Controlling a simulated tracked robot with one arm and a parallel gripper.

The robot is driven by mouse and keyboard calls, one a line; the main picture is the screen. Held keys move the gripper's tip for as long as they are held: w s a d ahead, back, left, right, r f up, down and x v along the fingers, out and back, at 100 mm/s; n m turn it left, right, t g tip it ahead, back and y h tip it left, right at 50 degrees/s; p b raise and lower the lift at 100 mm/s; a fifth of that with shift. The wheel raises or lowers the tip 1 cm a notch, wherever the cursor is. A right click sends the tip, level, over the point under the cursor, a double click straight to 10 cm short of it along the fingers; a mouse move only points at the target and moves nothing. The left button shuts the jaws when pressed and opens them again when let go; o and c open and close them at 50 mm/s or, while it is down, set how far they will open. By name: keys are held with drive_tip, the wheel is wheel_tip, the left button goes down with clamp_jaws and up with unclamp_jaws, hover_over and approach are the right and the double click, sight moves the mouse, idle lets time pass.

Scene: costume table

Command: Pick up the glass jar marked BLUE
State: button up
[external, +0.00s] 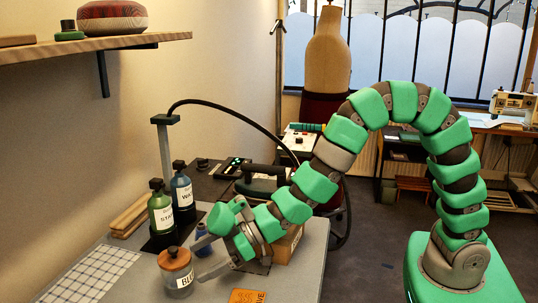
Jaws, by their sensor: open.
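A glass jar (178,278) with a brown lid stands on the grey table near its left front. Its label is partly hidden; the letters that show could be BLU or GLU. My gripper (201,261) is low over the table, just right of the jar, with its fingers pointing left towards it. It is open, and the jar looks close to the fingertips; I cannot tell whether they touch.
A green bottle (160,211) and a blue-grey bottle (182,190) stand behind the jar on a dark base. A cardboard-coloured box (287,246) is right of my gripper. An orange card (247,297) lies at the front. A white gridded mat (92,275) lies left, clear of objects.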

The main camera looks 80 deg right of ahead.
sight(181, 255)
drive_tip(key=shift+b+x, duration=0.3)
drive_tip(key=shift+x, duration=3.35)
drive_tip(key=shift+r, duration=0.2)
drive_tip(key=c, duration=1.5)
drive_tip(key=shift+w+r, duration=0.1)
drive_tip(key=shift+r, duration=0.35)
drive_tip(key=shift+c, duration=0.2)
wheel_tip(181, 255, up, 3)
drive_tip(key=shift+f+p, duration=0.15)
drive_tip(key=shift+p, duration=0.2)
drive_tip(key=s+d, duration=0.1)
drive_tip(key=s, duration=0.3)
drive_tip(key=s+d+b, duration=0.1)
drive_tip(key=s+d, duration=0.1)
drive_tip(key=s, duration=0.3)
drive_tip(key=s+d+r+b, duration=0.1)
drive_tip(key=s+d, duration=0.1)
drive_tip(key=s, duration=0.3)
drive_tip(key=shift+d+r, duration=0.1)
drive_tip(key=shift+d, duration=0.1)
drive_tip(key=shift+s+d+r+b, duration=0.15)
drive_tip(key=shift+s+b, duration=0.25)
drive_tip(key=shift+s, duration=0.1)
